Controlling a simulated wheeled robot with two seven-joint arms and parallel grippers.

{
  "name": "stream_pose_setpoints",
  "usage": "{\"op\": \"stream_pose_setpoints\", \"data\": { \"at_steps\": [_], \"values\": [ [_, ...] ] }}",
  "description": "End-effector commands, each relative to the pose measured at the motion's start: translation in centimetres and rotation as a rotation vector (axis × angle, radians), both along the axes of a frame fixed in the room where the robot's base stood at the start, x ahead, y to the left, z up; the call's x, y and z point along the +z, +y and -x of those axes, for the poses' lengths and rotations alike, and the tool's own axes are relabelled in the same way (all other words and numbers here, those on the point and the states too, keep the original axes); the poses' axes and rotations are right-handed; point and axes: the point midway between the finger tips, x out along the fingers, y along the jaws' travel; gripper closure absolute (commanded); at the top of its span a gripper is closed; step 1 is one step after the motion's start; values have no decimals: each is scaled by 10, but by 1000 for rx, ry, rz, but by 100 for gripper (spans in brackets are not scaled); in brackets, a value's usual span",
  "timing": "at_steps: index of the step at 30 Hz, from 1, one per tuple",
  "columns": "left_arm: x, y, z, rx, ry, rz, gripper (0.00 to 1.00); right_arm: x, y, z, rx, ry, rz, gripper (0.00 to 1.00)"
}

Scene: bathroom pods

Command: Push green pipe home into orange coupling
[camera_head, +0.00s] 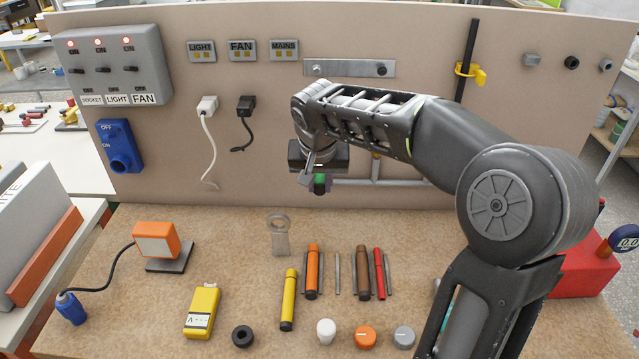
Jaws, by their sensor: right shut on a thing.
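My right gripper (319,176) is in front of the upright board, its arm coming in from the right. It is shut on a small green piece, which I take to be the green pipe (320,184); only a bit of it shows between the fingers. A grey pipe run (395,183) on the board extends right from just beside the gripper, with an upright branch. I cannot make out the orange coupling; the gripper and arm cover part of this area. Whether the green pipe touches any fitting cannot be told. My left gripper is out of view.
The upright board (270,110) carries a switch box (112,65), a blue socket (120,146) and hanging plugs (207,105). On the bench lie an orange lamp (156,240), a yellow meter (202,310), several coloured rods and knobs. The bench's left middle is fairly clear.

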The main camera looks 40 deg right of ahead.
Motion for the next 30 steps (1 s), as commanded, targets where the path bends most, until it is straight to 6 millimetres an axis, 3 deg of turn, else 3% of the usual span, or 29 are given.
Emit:
{"op": "stream_pose_setpoints", "data": {
  "at_steps": [5,6,15,24,30],
  "values": [
    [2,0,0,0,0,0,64,0,-3,-4,-1,-1,0,100],
    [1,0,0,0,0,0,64,0,-3,-3,0,-1,1,77],
    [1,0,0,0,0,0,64,0,-3,-3,0,-1,1,54],
    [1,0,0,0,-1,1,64,2,-2,-3,0,-1,0,54],
    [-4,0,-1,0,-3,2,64,21,3,3,1,-5,0,54]
  ]
}}
